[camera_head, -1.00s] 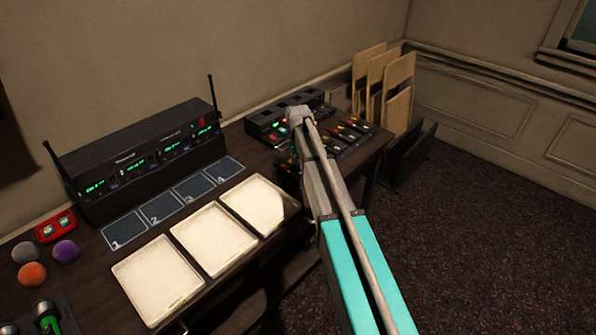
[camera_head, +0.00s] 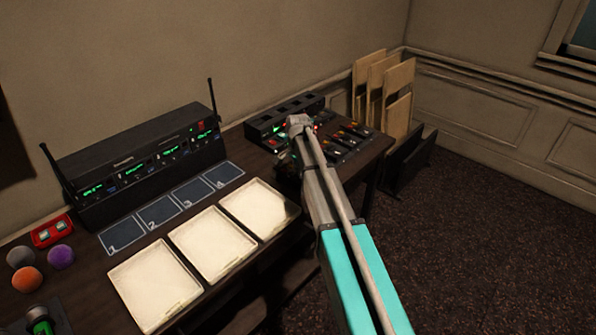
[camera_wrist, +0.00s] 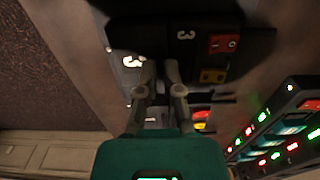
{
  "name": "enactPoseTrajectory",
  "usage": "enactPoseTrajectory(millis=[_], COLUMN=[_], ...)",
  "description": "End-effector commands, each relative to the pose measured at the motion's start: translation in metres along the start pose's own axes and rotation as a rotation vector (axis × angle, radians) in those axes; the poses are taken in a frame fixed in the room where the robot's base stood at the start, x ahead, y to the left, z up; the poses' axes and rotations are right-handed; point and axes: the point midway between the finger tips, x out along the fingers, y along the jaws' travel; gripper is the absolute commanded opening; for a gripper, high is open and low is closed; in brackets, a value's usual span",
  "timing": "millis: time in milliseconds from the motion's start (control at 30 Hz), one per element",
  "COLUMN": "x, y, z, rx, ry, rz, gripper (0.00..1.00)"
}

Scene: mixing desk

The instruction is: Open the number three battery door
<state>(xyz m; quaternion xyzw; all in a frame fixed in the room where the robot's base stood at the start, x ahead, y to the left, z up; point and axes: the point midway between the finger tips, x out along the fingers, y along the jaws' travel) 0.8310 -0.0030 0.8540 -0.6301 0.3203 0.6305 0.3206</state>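In the wrist view, a dark pack marked 3 (camera_wrist: 232,42) lies just beyond my gripper, with a red block and a yellow block on its right part. A second, bright 3 (camera_wrist: 132,62) shows left of the fingers. My gripper (camera_wrist: 160,66) has its two fingers a narrow gap apart, with the tips at the pack's near edge; whether they touch it is unclear. I cannot make out the battery door's outline. In the head view my arm reaches over the desk's right part, and its end hides the spot it reaches.
A black receiver with two antennas (camera_head: 140,165) stands at the back left. Mats numbered 1 to 4 (camera_head: 122,236) and white trays (camera_head: 212,243) lie before it. A dark charger-like unit (camera_head: 285,115) with lit indicators stands behind my arm's end. Wooden panels (camera_head: 398,90) lean at right.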

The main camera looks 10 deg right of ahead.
Motion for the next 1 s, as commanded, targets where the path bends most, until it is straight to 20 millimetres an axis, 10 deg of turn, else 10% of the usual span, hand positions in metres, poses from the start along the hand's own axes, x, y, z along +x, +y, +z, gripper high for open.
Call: enactPoseTrajectory(millis=[1000], x=[-0.009], y=[0.019], z=[0.003], rx=[0.001], ry=[-0.001], rz=[-0.331], gripper=[0.00])
